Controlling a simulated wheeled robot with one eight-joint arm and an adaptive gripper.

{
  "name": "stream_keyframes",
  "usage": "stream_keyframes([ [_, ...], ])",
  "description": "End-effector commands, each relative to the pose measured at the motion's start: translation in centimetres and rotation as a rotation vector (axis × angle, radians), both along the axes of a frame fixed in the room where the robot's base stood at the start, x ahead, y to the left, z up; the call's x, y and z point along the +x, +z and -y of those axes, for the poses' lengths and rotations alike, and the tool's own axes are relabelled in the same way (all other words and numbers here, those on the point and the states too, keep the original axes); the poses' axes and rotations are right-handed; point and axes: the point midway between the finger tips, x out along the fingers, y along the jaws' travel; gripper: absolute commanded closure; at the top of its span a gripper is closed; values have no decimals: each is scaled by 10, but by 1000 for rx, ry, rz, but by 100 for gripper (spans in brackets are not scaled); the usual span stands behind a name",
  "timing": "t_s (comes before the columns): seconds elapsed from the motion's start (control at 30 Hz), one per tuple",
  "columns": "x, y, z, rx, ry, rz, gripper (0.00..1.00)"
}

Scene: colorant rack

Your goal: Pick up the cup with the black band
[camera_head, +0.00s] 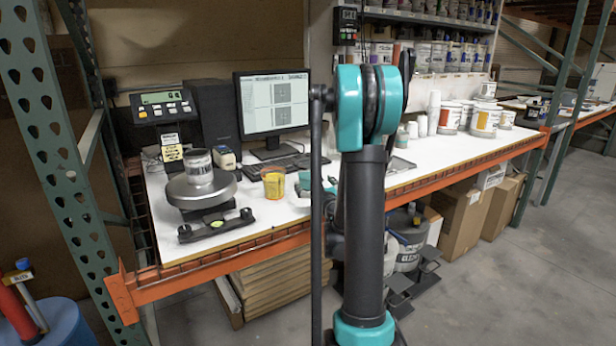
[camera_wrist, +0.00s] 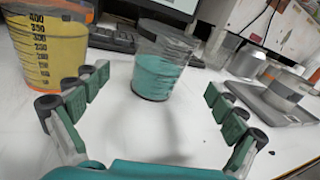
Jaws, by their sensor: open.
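In the wrist view, a clear cup with teal contents (camera_wrist: 162,72) stands upright on the white tabletop, with a dark line along its bottom edge. A clear cup with yellow contents and black measuring marks (camera_wrist: 48,50) stands at the left; it also shows in the head view (camera_head: 273,184). In the head view, my arm hides most of this area.
A keyboard (camera_wrist: 112,38) lies behind the cups. A scale with a metal can (camera_head: 199,167) stands left on the bench. White paint tubs (camera_head: 485,122) stand farther right.

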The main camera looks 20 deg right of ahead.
Motion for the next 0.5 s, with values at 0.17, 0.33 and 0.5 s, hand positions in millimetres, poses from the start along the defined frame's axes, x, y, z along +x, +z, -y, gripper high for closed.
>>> stream_keyframes([
  [0.17,36,0,0,-1,1,0,4],
  [0.33,59,0,1,-1,1,0,4],
  [0.5,67,0,1,-2,0,0,4],
])
